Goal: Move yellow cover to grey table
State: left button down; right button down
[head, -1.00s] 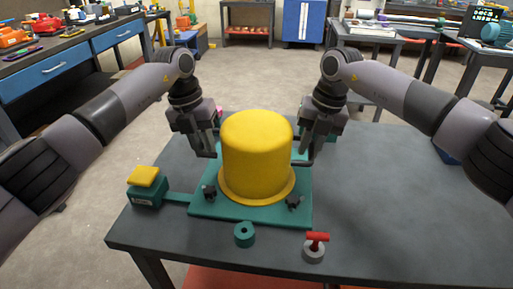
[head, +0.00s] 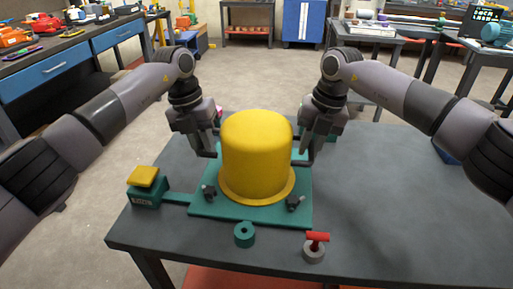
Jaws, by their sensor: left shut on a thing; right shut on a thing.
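The yellow cover (head: 256,155) is a domed cylinder with a wide bottom rim. It stands upright on a teal base plate (head: 240,212) on the grey table (head: 400,200). My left gripper (head: 211,153) is shut on the cover's left side. My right gripper (head: 303,162) is shut on its right side. The cover hides parts of the fingers and whatever is under it. Two small dark clamps, one at front left (head: 209,193) and one at front right (head: 294,203), sit on the plate beside the rim.
A teal box with a yellow top (head: 144,178) joins the plate at left. A teal ring (head: 244,234) and a red-handled grey piece (head: 315,246) are near the front edge. The table's right side is clear. Other benches stand behind.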

pick_arm(q)
jog(key=shift+r, duration=0.2)
pick_arm(e)
jog(key=shift+w+r, duration=0.1)
jog(key=shift+r, duration=0.15)
